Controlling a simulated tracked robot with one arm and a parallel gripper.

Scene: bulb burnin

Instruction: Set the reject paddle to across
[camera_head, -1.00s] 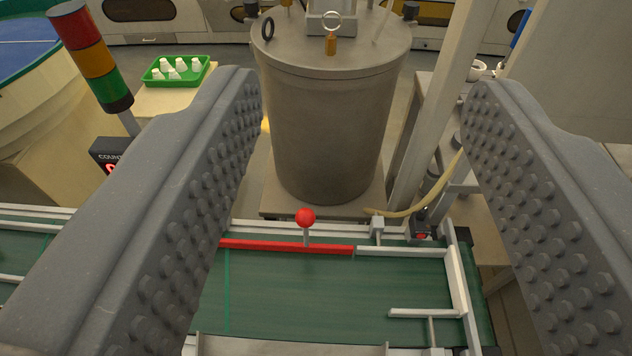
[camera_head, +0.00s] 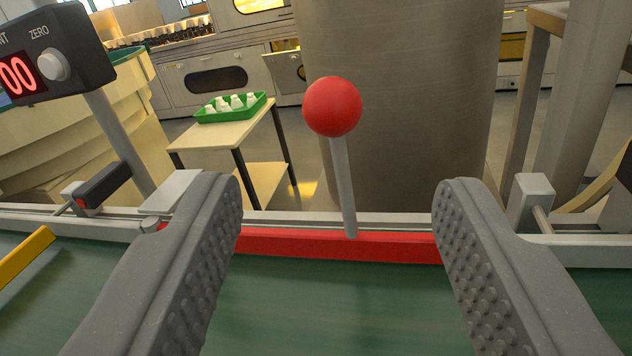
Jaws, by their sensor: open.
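The reject paddle (camera_head: 290,243) is a red bar lying along the far side rail of the green conveyor belt (camera_head: 320,305). A grey post (camera_head: 344,190) rises from it with a red ball knob (camera_head: 332,106) on top, tilted slightly in the picture. My gripper (camera_head: 340,205) is open, one finger left and one right of the post, with clear gaps on both sides. The ball stands higher in the picture than the fingertips. Whether the fingertips reach as far as the post is hard to tell. The paddle's two ends are partly hidden by the fingers.
A counter box (camera_head: 55,60) with a red display stands at the left on a grey post. A yellow bar (camera_head: 25,258) lies over the belt at left. Rail brackets stand left and right (camera_head: 532,200). A large metal vessel (camera_head: 420,100) is behind the knob. A green tray (camera_head: 232,108) sits on a small table.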

